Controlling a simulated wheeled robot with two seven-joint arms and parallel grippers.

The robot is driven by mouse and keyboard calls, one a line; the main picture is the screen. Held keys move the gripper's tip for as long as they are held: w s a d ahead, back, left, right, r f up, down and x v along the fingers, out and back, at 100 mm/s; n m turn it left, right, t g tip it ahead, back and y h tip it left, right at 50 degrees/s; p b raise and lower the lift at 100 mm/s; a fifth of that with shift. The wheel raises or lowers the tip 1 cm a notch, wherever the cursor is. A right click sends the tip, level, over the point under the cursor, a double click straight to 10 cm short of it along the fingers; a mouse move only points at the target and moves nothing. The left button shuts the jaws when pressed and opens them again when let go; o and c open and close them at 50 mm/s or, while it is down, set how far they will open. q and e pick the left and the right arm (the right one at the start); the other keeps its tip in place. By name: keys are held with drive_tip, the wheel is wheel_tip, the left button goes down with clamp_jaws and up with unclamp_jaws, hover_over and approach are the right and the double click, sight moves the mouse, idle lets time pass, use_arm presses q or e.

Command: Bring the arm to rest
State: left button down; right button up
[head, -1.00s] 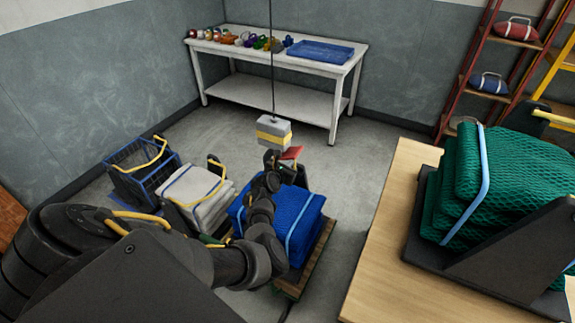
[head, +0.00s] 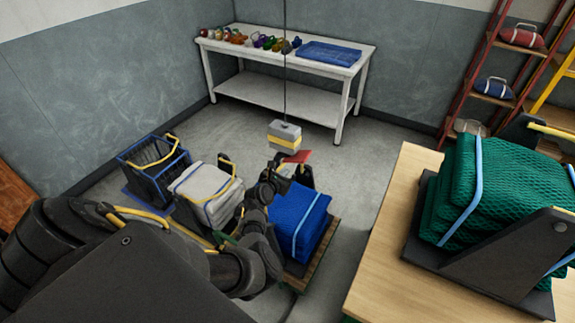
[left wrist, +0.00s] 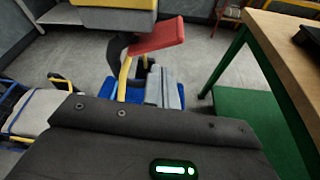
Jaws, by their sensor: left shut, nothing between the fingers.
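My left arm comes in from the left in the head view. Its gripper (head: 268,180) is small and dark, with its fingers shut and nothing held. It appears in front of the blue net bundle (head: 303,213), beside the red plate (head: 297,157); I cannot tell the exact gap. In the left wrist view, the dark housing with a green light fills the bottom. Beyond it stand the red plate (left wrist: 155,37) and part of the blue bundle (left wrist: 118,90). My right gripper is not in view.
A grey and yellow block (head: 285,137) hangs on a cable just beyond the gripper. A white net bundle (head: 207,188) and a blue wire basket (head: 152,165) stand left. A wooden table (head: 385,245) with a green net bundle (head: 490,185) is right. A white table (head: 250,92) stands behind.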

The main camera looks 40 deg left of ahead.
use_arm(q)
drive_tip(key=shift+s+d+f, duration=0.1)
drive_tip(key=shift+s+d, duration=0.1)
drive_tip(key=shift+s, duration=0.25)
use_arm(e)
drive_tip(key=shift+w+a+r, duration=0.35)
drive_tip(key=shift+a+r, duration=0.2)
